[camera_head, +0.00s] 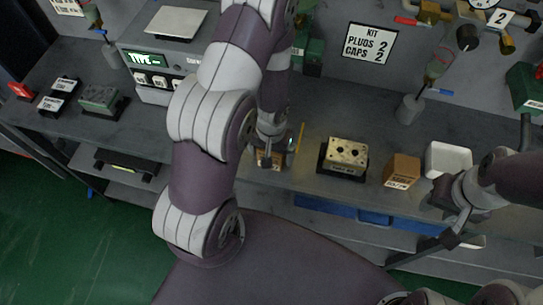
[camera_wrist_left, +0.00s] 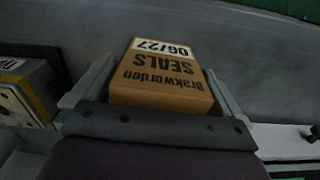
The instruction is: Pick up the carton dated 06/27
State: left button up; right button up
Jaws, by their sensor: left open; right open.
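The carton marked 06/27 (camera_wrist_left: 160,75) is a brown box printed "SEALS" in the left wrist view. It lies between the fingers of my left gripper (camera_wrist_left: 158,84), which are open on either side of it; I cannot tell whether either finger touches it. In the head view this carton (camera_head: 268,158) shows only partly, under my left gripper (camera_head: 271,146), on the bench near its front edge. A second brown carton (camera_head: 402,171) with a label too small to read stands further right. My right gripper (camera_head: 458,226) is open and empty near the front edge at the right.
A pale valve block (camera_head: 345,155) sits in a dark holder between the cartons. A white tray (camera_head: 448,159) stands right of the second carton, near my right arm. A grey cup (camera_head: 409,109) is behind. A boxed instrument with a "TYPE" display (camera_head: 146,60) stands at left.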

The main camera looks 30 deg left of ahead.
pick_arm(q)
jog(key=shift+w, duration=0.2)
jog(key=shift+c, duration=1.2)
jog(key=shift+d, duration=0.1)
jog(key=c, duration=0.9)
jog(key=shift+s+r, duration=0.1)
jog(key=shift+c, duration=0.2)
